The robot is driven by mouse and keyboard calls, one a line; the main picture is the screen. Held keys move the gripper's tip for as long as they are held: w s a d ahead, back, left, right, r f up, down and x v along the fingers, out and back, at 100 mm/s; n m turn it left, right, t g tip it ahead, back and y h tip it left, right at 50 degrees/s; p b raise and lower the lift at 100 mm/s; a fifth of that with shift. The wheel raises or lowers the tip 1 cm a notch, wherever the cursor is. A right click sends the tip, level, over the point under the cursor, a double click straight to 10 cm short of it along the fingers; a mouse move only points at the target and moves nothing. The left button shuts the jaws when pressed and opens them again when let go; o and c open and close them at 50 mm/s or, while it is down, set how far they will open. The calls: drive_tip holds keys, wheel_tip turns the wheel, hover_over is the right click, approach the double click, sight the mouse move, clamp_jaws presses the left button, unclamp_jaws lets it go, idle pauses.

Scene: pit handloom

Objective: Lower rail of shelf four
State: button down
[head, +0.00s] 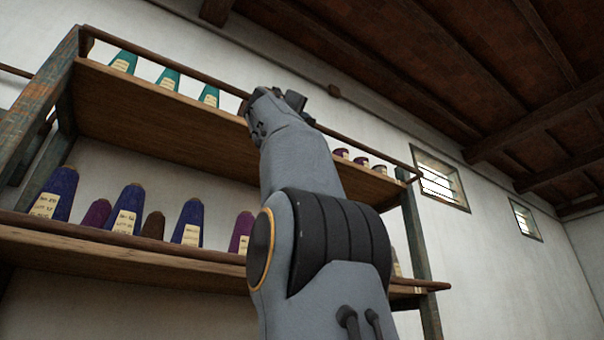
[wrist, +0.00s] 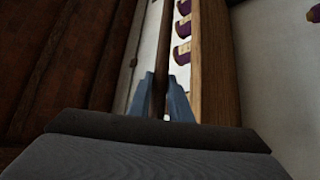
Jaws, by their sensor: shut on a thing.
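A dark round rail (head: 180,68) runs along the front of the upper shelf (head: 150,112), above its board. My gripper (wrist: 163,95) is shut on the rail, which also shows in the wrist view (wrist: 157,45) running between the two blue-grey fingers. In the head view my arm hides the fingers and the middle of the rail. The lower shelf has a similar rail (head: 120,240) lying low along its front edge.
Teal cones (head: 167,79) and small purple spools (head: 341,154) stand on the upper shelf behind the rail. Blue, purple and brown cones (head: 125,208) stand on the lower shelf (head: 100,255). A worn wooden post (head: 35,110) bounds the rack at left. Dark ceiling beams (head: 450,60) are overhead.

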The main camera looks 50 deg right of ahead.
drive_tip(key=shift+w+f, duration=0.25)
drive_tip(key=shift+w, duration=0.05)
drive_tip(key=c, duration=1.6)
unclamp_jaws()
drive_tip(key=shift+d, duration=0.1)
drive_tip(key=shift+c, duration=0.2)
drive_tip(key=b+v, duration=0.5)
drive_tip(key=v, duration=0.3)
drive_tip(key=shift+r, duration=0.15)
